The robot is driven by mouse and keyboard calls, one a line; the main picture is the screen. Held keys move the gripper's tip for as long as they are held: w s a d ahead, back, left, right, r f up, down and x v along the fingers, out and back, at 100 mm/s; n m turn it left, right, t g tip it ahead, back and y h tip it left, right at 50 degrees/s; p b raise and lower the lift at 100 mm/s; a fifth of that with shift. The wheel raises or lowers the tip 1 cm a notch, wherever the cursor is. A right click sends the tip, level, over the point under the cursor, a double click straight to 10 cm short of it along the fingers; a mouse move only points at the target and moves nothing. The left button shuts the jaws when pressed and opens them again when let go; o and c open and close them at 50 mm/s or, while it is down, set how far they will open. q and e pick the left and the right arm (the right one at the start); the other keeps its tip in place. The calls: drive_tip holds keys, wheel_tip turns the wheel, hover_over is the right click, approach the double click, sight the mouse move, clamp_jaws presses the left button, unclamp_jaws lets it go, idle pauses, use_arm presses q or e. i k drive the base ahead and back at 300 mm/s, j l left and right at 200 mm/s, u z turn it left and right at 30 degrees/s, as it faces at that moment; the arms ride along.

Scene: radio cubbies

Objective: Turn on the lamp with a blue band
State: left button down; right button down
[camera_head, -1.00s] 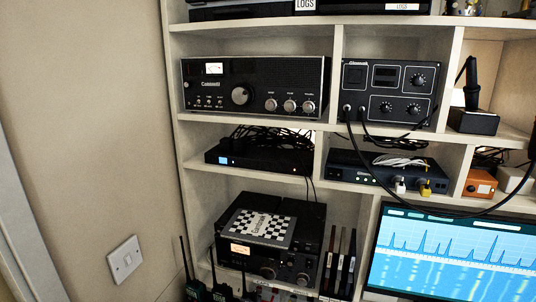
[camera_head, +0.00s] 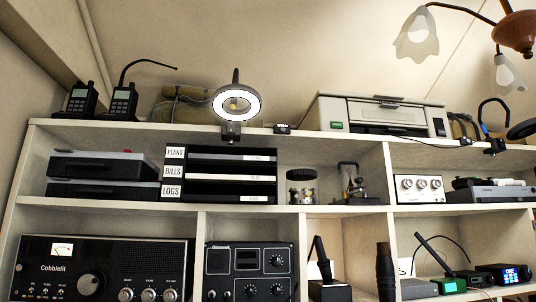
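A dark clip-on lamp (camera_head: 488,112) with a curved neck stands at the front edge of the top shelf, at the far right. A small blue band shows low on its neck. Its round dark head reaches the right picture edge and is partly cut off. A small dark box (camera_head: 466,141) sits just left of its clamp. A second clip-on lamp (camera_head: 236,103) with a white ring head stands left of centre on the same shelf edge, with another small dark box (camera_head: 282,129) to its right. I see no blue band on it. Neither of my grippers is in view.
A beige printer (camera_head: 380,115) stands between the lamps. Two handheld radios (camera_head: 110,102) stand at the top left. A hanging lamp (camera_head: 417,35) with frosted shades is at the top right. Lower cubbies hold trays (camera_head: 230,172), radios (camera_head: 100,270) and a dark upright object (camera_head: 385,270).

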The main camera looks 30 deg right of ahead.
sight(501, 145)
drive_tip(key=z, duration=2.25)
drive_tip(key=u, duration=0.95)
drive_tip(key=l+u, duration=0.95)
drive_tip(key=k+l+u, duration=0.1)
drive_tip(key=l+u, duration=0.35)
drive_tip(key=k+l, duration=0.1)
drive_tip(key=l, duration=0.25)
drive_tip(key=k+l+u, duration=0.1)
drive_tip(key=l, duration=0.3)
drive_tip(key=k+l, duration=0.2)
drive_tip(key=l, duration=0.15)
drive_tip(key=k+l+u, duration=0.1)
drive_tip(key=l, duration=0.25)
drive_tip(key=k+l+u, duration=0.1)
drive_tip(key=l, duration=0.3)
drive_tip(key=k, duration=0.05)
